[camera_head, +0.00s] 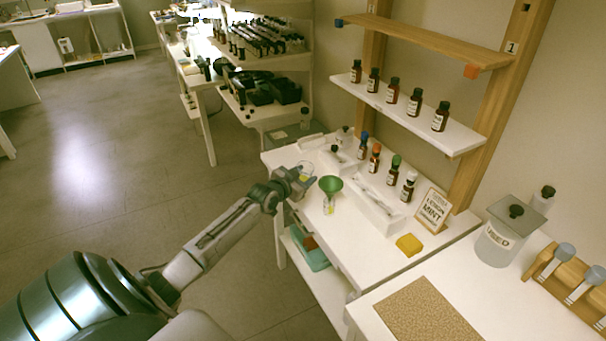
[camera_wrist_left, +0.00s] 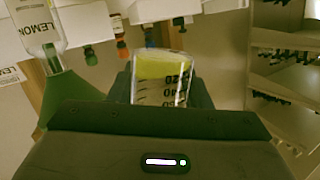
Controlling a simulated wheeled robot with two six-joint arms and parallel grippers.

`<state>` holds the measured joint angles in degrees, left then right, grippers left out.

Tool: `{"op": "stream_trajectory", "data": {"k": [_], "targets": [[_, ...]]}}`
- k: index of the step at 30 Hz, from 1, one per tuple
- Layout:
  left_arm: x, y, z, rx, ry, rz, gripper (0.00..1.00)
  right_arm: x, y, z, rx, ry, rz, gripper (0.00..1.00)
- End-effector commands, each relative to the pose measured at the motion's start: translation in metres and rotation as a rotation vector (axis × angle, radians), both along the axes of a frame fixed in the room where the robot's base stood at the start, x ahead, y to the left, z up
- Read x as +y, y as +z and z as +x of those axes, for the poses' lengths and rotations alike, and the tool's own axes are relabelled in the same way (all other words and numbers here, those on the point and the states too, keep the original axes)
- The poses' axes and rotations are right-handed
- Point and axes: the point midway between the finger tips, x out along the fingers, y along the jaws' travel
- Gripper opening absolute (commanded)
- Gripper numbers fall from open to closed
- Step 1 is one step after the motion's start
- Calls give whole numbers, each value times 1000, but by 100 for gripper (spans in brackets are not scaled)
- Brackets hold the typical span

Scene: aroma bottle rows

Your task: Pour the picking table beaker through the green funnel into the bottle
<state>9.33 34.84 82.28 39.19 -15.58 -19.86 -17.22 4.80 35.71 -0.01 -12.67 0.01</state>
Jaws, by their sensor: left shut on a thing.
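My left gripper (camera_head: 294,181) is shut on a clear graduated beaker (camera_head: 306,172) just left of the green funnel. In the left wrist view, which looks upside down, the beaker (camera_wrist_left: 162,78) holds some yellow-green liquid at its base end and looks roughly upright. The green funnel (camera_head: 330,184) sits in the mouth of a clear bottle (camera_head: 328,206) on the white table. In the left wrist view the funnel (camera_wrist_left: 68,98) and the bottle (camera_wrist_left: 42,35) with a LEMON label are beside the beaker, apart from it. My right gripper is not in view.
Several brown bottles with coloured caps (camera_head: 375,157) stand behind a white tray (camera_head: 370,208). A MINT sign (camera_head: 433,209) and a yellow sponge (camera_head: 409,244) are to the right. A USED jar (camera_head: 497,246) stands on the nearer table.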

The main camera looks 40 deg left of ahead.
Motion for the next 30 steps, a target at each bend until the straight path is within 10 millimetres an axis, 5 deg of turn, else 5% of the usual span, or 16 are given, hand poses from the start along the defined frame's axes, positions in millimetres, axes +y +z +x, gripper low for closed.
{"op": "stream_trajectory", "data": {"k": [30], "targets": [[-8, 13, 1, 15, 0, 114, 21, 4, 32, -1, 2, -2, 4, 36]]}}
